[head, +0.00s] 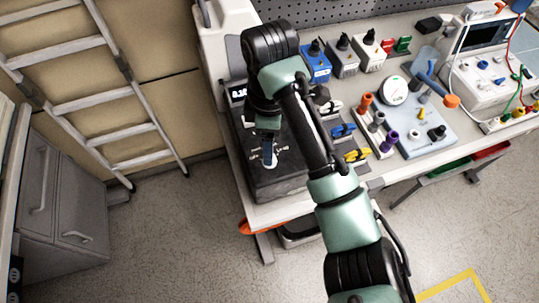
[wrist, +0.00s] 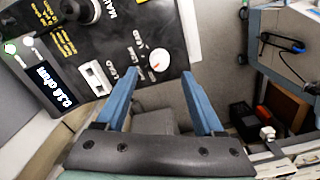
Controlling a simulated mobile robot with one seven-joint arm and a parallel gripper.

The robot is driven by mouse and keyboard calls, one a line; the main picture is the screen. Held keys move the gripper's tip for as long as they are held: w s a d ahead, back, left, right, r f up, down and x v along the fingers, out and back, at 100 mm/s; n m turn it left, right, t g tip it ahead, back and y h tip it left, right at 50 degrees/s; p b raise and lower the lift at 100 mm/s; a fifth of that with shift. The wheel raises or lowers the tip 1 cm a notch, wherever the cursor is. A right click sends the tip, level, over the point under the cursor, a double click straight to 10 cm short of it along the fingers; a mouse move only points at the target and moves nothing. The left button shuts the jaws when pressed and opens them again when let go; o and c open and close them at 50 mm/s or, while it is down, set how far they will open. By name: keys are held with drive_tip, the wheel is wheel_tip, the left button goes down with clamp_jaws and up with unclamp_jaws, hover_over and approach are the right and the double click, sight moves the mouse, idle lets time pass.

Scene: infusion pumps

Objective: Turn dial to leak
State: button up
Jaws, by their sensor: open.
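A black tester panel (wrist: 120,30) fills the upper left of the wrist view, with a lit display (wrist: 52,85) reading about 0.18 ohm. A small white dial (wrist: 160,58) with a red mark sits near the panel's edge. Small white labels ring its left side, too small to read surely. My gripper (wrist: 160,74) is open, its two blue fingers on either side below the dial in the picture; whether they touch the panel I cannot tell.
A white rocker switch (wrist: 96,78) and a black knob (wrist: 78,10) are on the same panel. Coloured connectors (head: 356,155) and a blue-grey plate with a gauge (head: 395,90) stand right of my arm on the bench. A ladder (head: 110,100) leans at the left.

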wheel_tip(320, 180, down, 5)
drive_tip(key=shift+f+b, duration=0.2)
drive_tip(key=shift+b, duration=0.6)
clamp_jaws()
